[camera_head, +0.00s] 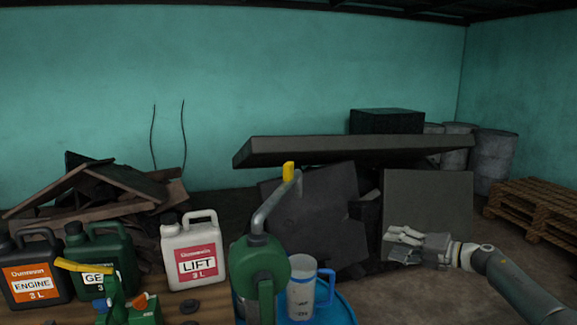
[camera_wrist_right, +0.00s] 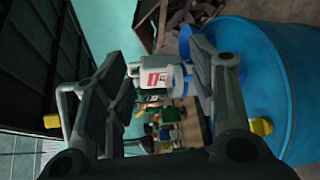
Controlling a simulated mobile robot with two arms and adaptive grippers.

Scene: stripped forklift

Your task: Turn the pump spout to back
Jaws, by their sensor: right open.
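The pump (camera_head: 262,275) is green and stands at the front centre over a blue drum (camera_head: 340,308). Its grey spout (camera_head: 270,206) bends up and to the right, with a yellow tip (camera_head: 289,171) at the top. My right gripper (camera_head: 396,240) is to the right of the pump and apart from it, with its fingers towards the pump side. In the right wrist view its fingers (camera_wrist_right: 160,88) are spread with nothing held between them. The blue drum (camera_wrist_right: 265,65) fills the right of that view. My left gripper is not in view.
A clear measuring jug (camera_head: 302,292) with a blue handle stands beside the pump. A white LIFT canister (camera_head: 192,252), a dark green canister (camera_head: 100,255) and a black ENGINE canister (camera_head: 37,270) stand at the left. Dark panels (camera_head: 425,205) lean behind; a pallet (camera_head: 535,210) lies right.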

